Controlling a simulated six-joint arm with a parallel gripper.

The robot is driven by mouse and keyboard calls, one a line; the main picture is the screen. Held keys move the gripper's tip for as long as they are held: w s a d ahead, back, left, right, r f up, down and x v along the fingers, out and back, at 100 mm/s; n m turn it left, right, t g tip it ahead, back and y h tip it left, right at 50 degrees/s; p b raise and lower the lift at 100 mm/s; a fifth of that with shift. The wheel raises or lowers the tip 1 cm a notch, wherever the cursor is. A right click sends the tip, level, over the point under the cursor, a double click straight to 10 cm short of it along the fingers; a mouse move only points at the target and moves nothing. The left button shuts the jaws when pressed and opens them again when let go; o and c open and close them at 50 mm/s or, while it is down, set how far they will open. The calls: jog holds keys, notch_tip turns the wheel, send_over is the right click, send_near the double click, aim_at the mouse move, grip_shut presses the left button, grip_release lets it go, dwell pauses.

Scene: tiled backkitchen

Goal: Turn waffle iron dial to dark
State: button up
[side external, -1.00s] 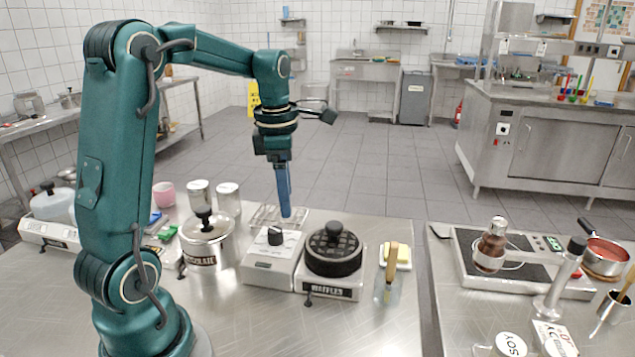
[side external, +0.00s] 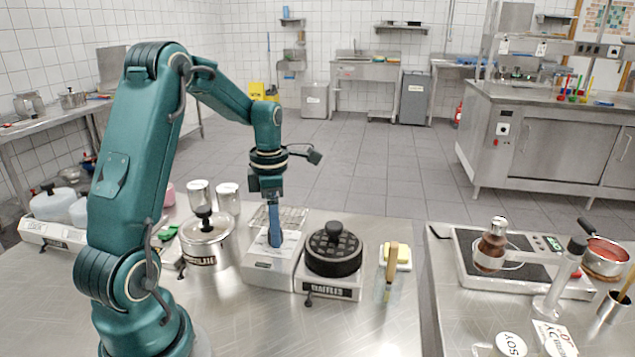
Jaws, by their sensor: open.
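The waffle iron (side external: 333,262) is a round black plate with a knob on a pale base labelled WAFFLES. Just left of it is a pale control box (side external: 268,263), with its dial on the sloping top. My gripper (side external: 275,243) points straight down over this box, its blue fingers at the dial's place. The fingers hide the dial, so I cannot tell its setting or whether they touch it. My gripper is open; from this side the fingers overlap and the gap between them does not show.
A lidded steel pot (side external: 207,240) stands close on the left, with two metal canisters behind it. A wire rack (side external: 291,215) lies behind the control box. A yellow-topped item and a wooden-handled brush (side external: 391,262) stand on the right.

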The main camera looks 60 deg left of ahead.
grip_shut()
jog(key=shift+m, duration=0.3)
jog(key=m, duration=0.6)
jog(key=shift+r, duration=0.1)
jog(key=m, duration=0.6)
jog(key=shift+m, duration=0.4)
jog(key=m, duration=1.3)
jog(key=shift+m, duration=0.3)
